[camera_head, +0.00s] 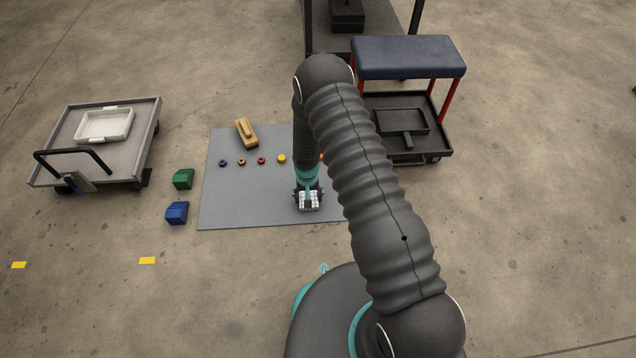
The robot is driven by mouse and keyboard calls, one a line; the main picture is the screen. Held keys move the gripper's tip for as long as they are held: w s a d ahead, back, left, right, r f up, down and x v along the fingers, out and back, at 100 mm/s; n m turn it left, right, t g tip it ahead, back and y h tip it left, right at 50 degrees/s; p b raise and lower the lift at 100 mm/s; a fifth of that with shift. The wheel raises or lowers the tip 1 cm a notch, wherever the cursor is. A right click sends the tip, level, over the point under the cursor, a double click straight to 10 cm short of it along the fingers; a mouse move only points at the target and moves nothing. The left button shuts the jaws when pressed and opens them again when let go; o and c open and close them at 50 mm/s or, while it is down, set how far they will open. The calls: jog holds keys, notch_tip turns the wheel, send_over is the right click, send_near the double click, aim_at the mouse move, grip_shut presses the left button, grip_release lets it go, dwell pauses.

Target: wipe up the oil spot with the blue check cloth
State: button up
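My gripper (308,196) points down over the grey mat, at the end of my black arm. A small pale bundle with a check pattern (309,202) shows right at its fingertips. It may be the check cloth, but its blue is not clear at this size. I cannot tell whether the fingers are closed on it or only around it, or whether it touches the mat. I cannot make out an oil spot on the mat; my arm hides the mat's right part.
The grey mat (245,205) bears a wooden brush-like block (246,132) and several small coloured rings. Green (183,179) and blue (177,212) blocks lie left of it. A grey cart (130,155) with a white tray stands left, a padded creeper seat (408,58) behind right.

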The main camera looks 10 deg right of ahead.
jog(key=shift+d, duration=1.25)
jog(key=shift+d+r, duration=0.2)
jog(key=shift+d, duration=0.05)
jog(key=shift+a+r+p, duration=0.1)
jog(key=shift+r+p, duration=1.65)
jog(key=shift+r, duration=2.05)
